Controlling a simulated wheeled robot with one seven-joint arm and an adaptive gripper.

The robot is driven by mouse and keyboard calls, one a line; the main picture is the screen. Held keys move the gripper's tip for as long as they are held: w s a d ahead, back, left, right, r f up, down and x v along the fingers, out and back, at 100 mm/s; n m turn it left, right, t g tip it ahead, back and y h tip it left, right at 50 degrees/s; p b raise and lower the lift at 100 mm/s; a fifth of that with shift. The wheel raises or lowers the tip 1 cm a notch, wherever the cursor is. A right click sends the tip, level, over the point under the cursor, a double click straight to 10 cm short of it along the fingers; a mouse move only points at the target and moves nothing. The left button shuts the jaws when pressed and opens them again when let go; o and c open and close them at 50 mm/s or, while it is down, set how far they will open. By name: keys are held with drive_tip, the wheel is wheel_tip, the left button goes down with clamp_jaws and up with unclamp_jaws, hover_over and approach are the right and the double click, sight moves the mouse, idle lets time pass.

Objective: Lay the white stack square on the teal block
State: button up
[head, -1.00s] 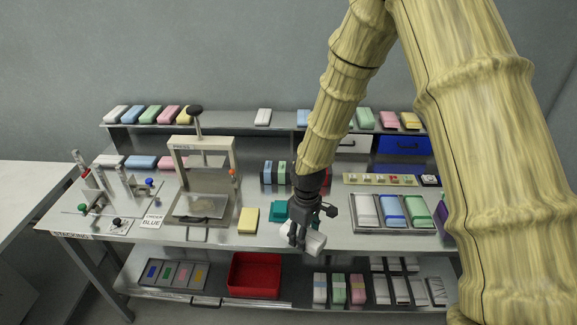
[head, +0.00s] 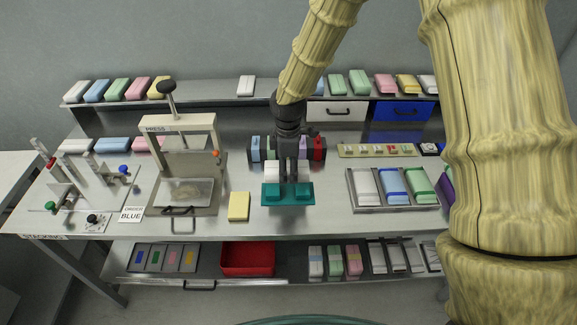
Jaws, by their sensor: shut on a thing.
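The teal block (head: 287,199) lies on the steel table in front of the robot, with raised parts on its left and right. My gripper (head: 289,178) points down over the middle of the block. It is shut on the white stack (head: 272,171), whose left part shows beside the fingers, at the block's far side in the picture. The fingers and the block's raised parts hide the rest of the stack. I cannot tell whether the stack touches the block or is square to it.
A yellow block (head: 239,206) and the press (head: 180,185) stand to the left. A tray (head: 395,207) of white, blue and green stacks stands to the right. A rack of coloured packs (head: 255,150) is close behind my gripper. The table front is clear.

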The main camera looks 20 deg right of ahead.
drive_tip(key=shift+s+f+b, duration=0.1)
drive_tip(key=shift+f+b, duration=1.6)
drive_tip(key=shift+f, duration=0.85)
drive_tip(key=shift+f, duration=0.15)
drive_tip(key=o, duration=0.9)
drive_tip(key=shift+o, duration=0.2)
wheel_tip(320, 180, up, 12)
drive_tip(key=shift+f, duration=0.1)
drive_tip(key=shift+d, duration=0.1)
